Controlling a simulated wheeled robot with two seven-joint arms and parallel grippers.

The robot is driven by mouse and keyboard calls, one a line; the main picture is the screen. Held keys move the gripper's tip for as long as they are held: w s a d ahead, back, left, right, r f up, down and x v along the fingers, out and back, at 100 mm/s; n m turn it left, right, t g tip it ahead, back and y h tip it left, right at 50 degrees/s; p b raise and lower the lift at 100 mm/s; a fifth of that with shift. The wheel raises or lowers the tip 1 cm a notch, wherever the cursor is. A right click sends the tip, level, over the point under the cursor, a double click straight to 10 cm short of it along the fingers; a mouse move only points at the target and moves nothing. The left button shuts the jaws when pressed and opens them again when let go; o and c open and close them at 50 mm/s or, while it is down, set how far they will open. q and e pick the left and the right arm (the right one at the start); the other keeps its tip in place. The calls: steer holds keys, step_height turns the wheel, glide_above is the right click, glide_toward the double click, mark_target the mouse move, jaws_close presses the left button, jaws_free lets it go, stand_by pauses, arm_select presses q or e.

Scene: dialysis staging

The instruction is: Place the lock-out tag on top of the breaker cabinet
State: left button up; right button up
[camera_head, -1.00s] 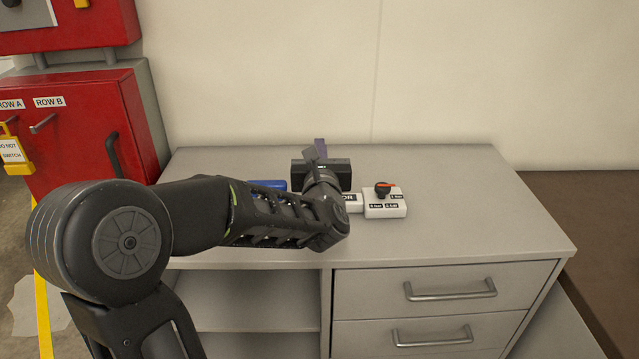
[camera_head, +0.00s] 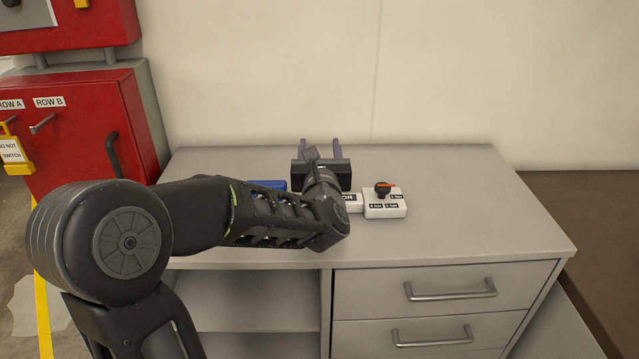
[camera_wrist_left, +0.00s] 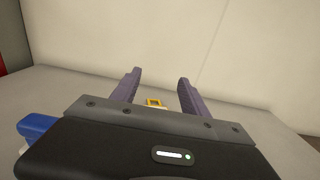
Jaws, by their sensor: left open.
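My left gripper (camera_head: 319,146) is open over the back of the grey counter, its two purple fingers apart and pointing toward the wall. In the left wrist view a small yellow-framed thing (camera_wrist_left: 154,102) shows low between the fingers, apart from them; it may be the lock-out tag, mostly hidden by the gripper body. A red cabinet (camera_head: 75,130) with ROW A and ROW B labels stands at the left. A yellow-and-white tag (camera_head: 12,152) reading in part "SWITCH" hangs on its front. My right gripper is not in view.
On the grey counter (camera_head: 460,215), a white block with a dark knob (camera_head: 385,206) stands right of my wrist. A blue object (camera_head: 268,185) lies left of it, partly hidden by my arm. The counter's right side is clear. Another red box (camera_head: 70,25) is above the cabinet.

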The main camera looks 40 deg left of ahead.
arm_select(q)
steer(key=shift+o, duration=0.8)
steer(key=shift+s, duration=0.1)
steer(key=b+v, duration=0.2)
steer(key=v, duration=0.5)
steer(key=shift+s+d, duration=0.2)
steer(key=shift+d, duration=0.1)
steer(key=shift+o, duration=0.2)
